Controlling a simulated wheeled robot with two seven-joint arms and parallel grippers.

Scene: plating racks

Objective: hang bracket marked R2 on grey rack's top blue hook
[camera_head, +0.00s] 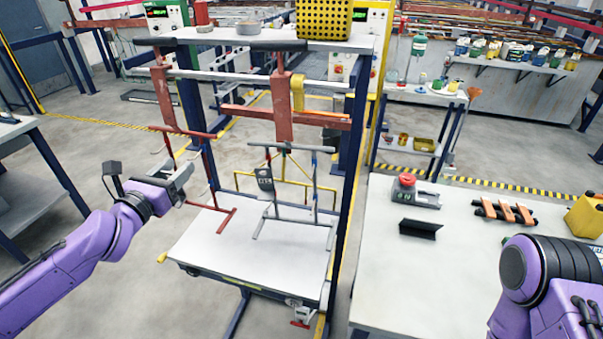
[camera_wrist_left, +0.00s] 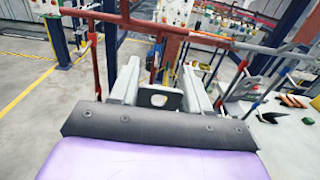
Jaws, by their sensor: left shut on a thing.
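My left gripper (camera_head: 184,180) is beside the red rack's lower left side. In the left wrist view its two grey fingers (camera_wrist_left: 158,90) are shut on a dark bracket (camera_wrist_left: 158,99) with a light hole or mark. No R2 marking is readable on it. The grey rack (camera_head: 292,217) hangs to the right of the gripper, apart from it. My right gripper is out of view.
The red rack (camera_head: 205,150) hangs between the left gripper and the grey rack. A white shelf (camera_head: 245,250) lies below both. On the right table (camera_head: 390,285) are a dark angled bracket (camera_head: 420,229), a red-button box (camera_head: 407,190) and copper-coloured parts (camera_head: 505,211).

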